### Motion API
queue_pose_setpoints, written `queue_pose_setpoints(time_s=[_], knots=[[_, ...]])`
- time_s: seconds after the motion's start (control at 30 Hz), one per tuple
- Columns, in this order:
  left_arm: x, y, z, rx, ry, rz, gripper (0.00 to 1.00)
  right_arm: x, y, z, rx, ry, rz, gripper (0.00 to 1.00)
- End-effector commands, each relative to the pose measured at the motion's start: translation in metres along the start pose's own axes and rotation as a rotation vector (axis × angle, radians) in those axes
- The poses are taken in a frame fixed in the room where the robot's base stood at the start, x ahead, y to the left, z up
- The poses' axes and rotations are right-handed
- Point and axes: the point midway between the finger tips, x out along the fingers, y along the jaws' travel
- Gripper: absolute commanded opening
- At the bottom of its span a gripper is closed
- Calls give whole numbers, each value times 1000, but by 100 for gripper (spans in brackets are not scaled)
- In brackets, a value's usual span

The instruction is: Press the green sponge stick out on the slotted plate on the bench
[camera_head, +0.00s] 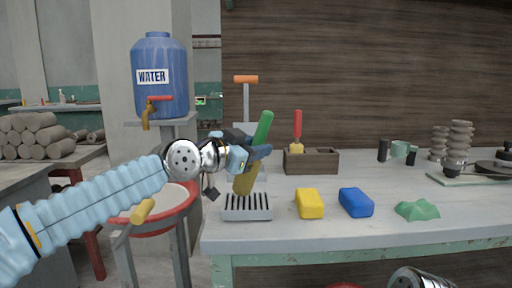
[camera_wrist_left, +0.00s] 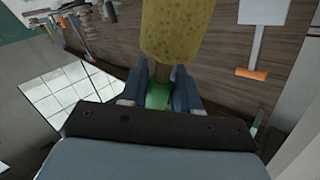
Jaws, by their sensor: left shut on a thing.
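My left gripper (camera_head: 256,155) is shut on the green sponge stick (camera_head: 263,128) above the bench's left end. The green handle points up and leans right; the yellow-brown sponge head (camera_head: 244,183) hangs below the jaws. In the left wrist view the sponge head (camera_wrist_left: 175,30) sticks out beyond the fingers, with a bit of green handle (camera_wrist_left: 158,96) between them. The slotted plate (camera_head: 247,214), pale grey with dark slots, lies at the bench's front left. The sponge's lower end is at the plate's back edge in the picture; I cannot tell whether they touch.
A yellow block (camera_head: 309,204), a blue block (camera_head: 356,202) and a green lump (camera_head: 417,210) lie right of the plate. Behind stands a wooden box (camera_head: 322,162) with a red-handled stick (camera_head: 298,125). A blue water tank (camera_head: 160,75) and a red-rimmed basin (camera_head: 186,208) are left.

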Motion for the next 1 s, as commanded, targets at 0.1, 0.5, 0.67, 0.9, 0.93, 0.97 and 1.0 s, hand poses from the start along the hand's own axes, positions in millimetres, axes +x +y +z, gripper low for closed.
queue_pose_setpoints(time_s=[0.1, 0.5, 0.67, 0.9, 0.93, 0.97, 1.0], knots=[[0, 0, 0, 0, 0, 0, 0, 0, 0, 0, 0, 0, 0, 0], [0, 1, 3, 0, 1, 0, 0, 4, 1, 0, 0, 0, 0, 0], [0, 2, 5, 0, 1, 0, 0, 6, 2, 0, 0, 0, 0, 0], [1, 3, 8, 0, 1, 0, 0, 8, 3, 0, 0, 0, 0, 0], [1, 3, 8, 0, 1, 0, 0, 9, 3, 0, 0, 0, 0, 0], [1, 3, 8, 0, 1, 0, 0, 9, 3, 0, 0, 0, 0, 0], [1, 3, 9, 0, 1, 0, 0, 9, 4, 0, 0, 0, 0, 0]])
